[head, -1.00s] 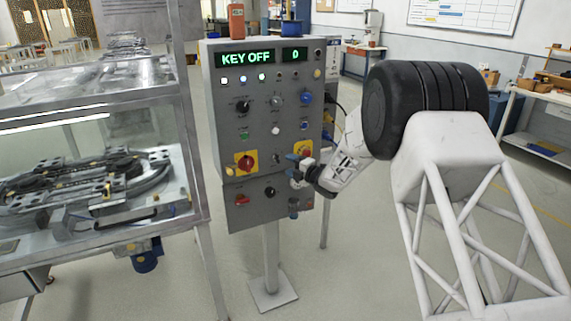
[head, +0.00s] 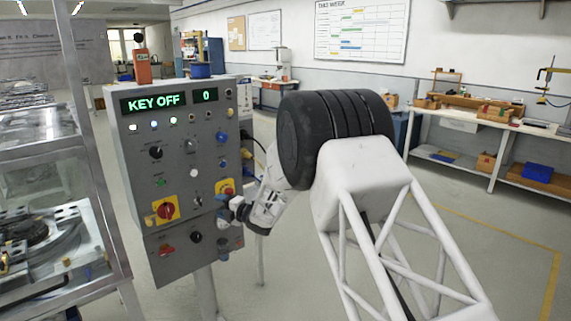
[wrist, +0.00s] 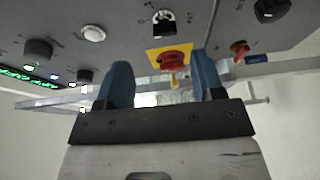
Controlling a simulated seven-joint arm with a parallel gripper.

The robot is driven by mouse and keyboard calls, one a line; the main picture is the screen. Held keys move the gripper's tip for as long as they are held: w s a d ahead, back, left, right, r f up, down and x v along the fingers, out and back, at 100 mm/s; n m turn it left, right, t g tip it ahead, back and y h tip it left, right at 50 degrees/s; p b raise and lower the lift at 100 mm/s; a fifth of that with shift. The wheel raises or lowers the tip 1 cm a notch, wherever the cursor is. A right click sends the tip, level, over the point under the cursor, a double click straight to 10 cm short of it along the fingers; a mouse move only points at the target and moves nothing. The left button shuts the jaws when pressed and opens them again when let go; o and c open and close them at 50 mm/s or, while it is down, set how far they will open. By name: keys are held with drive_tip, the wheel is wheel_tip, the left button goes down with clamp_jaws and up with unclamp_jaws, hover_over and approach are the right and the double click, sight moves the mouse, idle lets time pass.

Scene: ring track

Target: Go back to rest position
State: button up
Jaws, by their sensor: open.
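My gripper (head: 230,208) is open, with its blue fingers close to the lower right of the grey control panel (head: 137,215) in the head view. In the wrist view my gripper (wrist: 162,78) has nothing visible held between its two fingers. A red knob on a yellow plate (wrist: 172,60) shows between and beyond the fingertips there; whether they touch it I cannot tell.
A glass-sided machine enclosure (head: 75,250) stands left of the panel. A workbench (head: 480,115) stands along the right wall. The floor between is open.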

drive_tip(key=d+r+m+t+h, duration=0.3)
drive_tip(key=d+r+m+h, duration=0.15)
drive_tip(key=d+r, duration=0.4)
drive_tip(key=s+d+r+m+h, duration=0.3)
drive_tip(key=s+d+m, duration=0.15)
drive_tip(key=d, duration=0.35)
drive_tip(key=s+d+r+m+t+h, duration=0.1)
drive_tip(key=s+d+r+m+h, duration=0.3)
drive_tip(key=d, duration=0.4)
drive_tip(key=s+d+r+m+h, duration=0.2)
drive_tip(key=s+d+r+m, duration=0.15)
drive_tip(key=s+d, duration=0.4)
drive_tip(key=s+d+m+g+h, duration=0.2)
drive_tip(key=s+d+m, duration=0.4)
drive_tip(key=s, duration=0.4)
drive_tip(key=s+d+m+g+h, duration=0.1)
drive_tip(key=s+d+m+g, duration=0.15)
drive_tip(key=s+d, duration=0.65)
drive_tip(key=s+f+m+g, duration=0.1)
drive_tip(key=s+m+g, duration=0.1)
drive_tip(key=s, duration=1)
drive_tip(key=s+d+f+m+g, duration=0.1)
drive_tip(key=s+m, duration=0.3)
drive_tip(key=s, duration=0.8)
drive_tip(key=shift+d+f+g, duration=0.25)
drive_tip(key=shift+f+g, duration=0.3)
drive_tip(key=shift+f, duration=0.15)
drive_tip(key=shift+w, duration=0.1)
drive_tip(key=shift+c, duration=0.2)
